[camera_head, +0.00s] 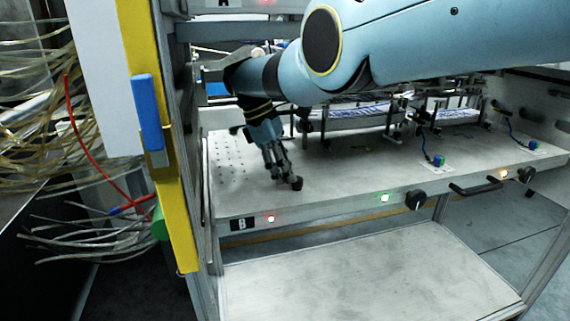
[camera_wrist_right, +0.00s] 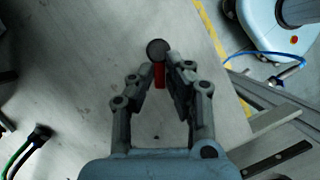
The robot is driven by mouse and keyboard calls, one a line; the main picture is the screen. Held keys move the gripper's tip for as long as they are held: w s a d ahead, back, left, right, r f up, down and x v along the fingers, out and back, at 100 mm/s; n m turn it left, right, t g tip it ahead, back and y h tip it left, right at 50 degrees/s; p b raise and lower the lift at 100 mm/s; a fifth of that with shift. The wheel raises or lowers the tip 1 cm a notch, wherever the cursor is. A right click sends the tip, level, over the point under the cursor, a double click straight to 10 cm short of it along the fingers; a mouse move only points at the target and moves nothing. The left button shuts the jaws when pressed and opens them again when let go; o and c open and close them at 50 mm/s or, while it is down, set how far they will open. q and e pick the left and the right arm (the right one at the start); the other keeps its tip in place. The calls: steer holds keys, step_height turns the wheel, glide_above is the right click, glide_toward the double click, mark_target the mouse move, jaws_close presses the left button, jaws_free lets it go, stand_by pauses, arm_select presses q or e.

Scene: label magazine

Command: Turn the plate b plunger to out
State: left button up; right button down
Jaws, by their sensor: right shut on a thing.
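The plate B plunger has a dark round knob (camera_wrist_right: 157,49) on a short red stem (camera_wrist_right: 159,76), seen between my right fingertips in the right wrist view. In the head view the dark knob (camera_head: 296,183) shows at the fingertips, near the front edge of the plate (camera_head: 330,180) with the "B" label (camera_head: 241,224). My right gripper (camera_head: 282,175) points down at the plate and is shut on the plunger; it also shows in the right wrist view (camera_wrist_right: 165,62). The fingers hide part of the stem. My left gripper is not in view.
The plate's front edge carries a red light (camera_head: 271,219), a green light (camera_head: 384,198), a black knob (camera_head: 415,200) and a black handle (camera_head: 475,187). Sensors with blue cables (camera_head: 437,160) stand on the plate to the right. A yellow post (camera_head: 165,160) rises at left.

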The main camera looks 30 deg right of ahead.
steer(key=shift+s+d+f, duration=0.1)
steer(key=shift+f, duration=0.1)
steer(key=c, duration=1.4)
jaws_free()
steer(key=shift+o, duration=0.2)
steer(key=shift+r, duration=0.1)
